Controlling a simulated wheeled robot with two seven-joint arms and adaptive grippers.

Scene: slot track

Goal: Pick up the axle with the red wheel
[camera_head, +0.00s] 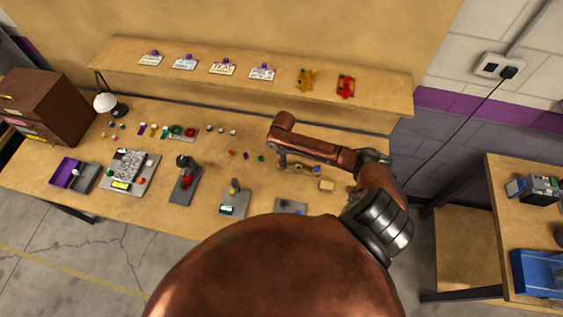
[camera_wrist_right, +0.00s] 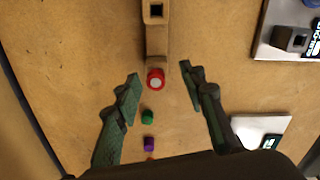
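In the right wrist view, a small red wheel with a pale round centre (camera_wrist_right: 156,79) sits at the near end of a tan bar (camera_wrist_right: 156,38). I cannot tell whether it touches the bar, and no axle shaft shows clearly. My right gripper (camera_wrist_right: 160,88) is open and empty, its fingers apart on either side of the red wheel. In the head view my right arm reaches in from the right, with the gripper (camera_head: 283,160) low over the workbench; the red wheel cannot be made out there. My left gripper is not in view.
A green piece (camera_wrist_right: 148,117) and a purple piece (camera_wrist_right: 149,144) lie in line below the red wheel. Grey plates with fixtures (camera_head: 186,184) stand along the bench's front. A shelf (camera_head: 240,88) runs behind. A brown box (camera_head: 48,108) is at the left.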

